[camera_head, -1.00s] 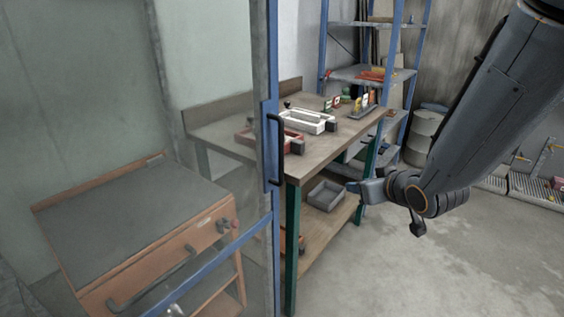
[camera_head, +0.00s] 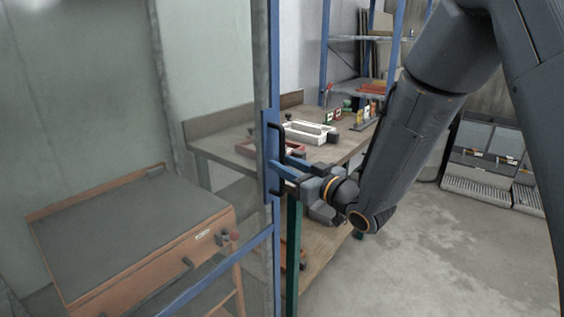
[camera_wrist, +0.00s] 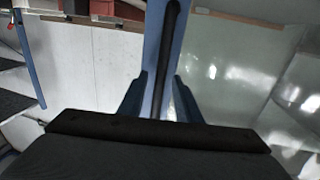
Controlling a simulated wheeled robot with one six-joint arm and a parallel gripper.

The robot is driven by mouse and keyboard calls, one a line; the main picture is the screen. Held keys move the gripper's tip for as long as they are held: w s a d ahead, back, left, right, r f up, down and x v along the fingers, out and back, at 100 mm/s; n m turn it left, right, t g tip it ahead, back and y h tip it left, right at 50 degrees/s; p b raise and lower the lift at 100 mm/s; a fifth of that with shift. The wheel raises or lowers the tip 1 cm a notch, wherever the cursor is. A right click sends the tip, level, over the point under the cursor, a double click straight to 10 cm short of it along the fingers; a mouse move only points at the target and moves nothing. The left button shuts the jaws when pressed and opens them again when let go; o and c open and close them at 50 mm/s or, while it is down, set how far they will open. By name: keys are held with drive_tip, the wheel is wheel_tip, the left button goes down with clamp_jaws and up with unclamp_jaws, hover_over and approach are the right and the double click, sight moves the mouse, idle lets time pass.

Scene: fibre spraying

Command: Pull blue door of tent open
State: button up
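The tent's blue door frame (camera_head: 272,230) runs upright left of centre, with clear sheeting to its left. A black bar handle (camera_head: 277,134) is fixed to a blue plate on the frame. My gripper (camera_head: 281,172) is at the lower half of the handle, level with the plate. In the wrist view, the two blue fingers (camera_wrist: 160,101) are spread apart. The dark handle (camera_wrist: 172,42) runs between them, with gaps visible beside it. Whether either fingertip touches the handle or plate cannot be told.
Behind the door stands a wooden workbench (camera_head: 232,122) with trays and small items. An orange cabinet (camera_head: 130,235) with a grey top shows through the sheeting. A blue shelf rack (camera_head: 325,55) stands behind. The concrete floor (camera_head: 440,250) at right is clear.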

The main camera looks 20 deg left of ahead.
drive_tip(key=shift+w+a, duration=0.4)
drive_tip(key=shift+a, duration=0.2)
clamp_jaws()
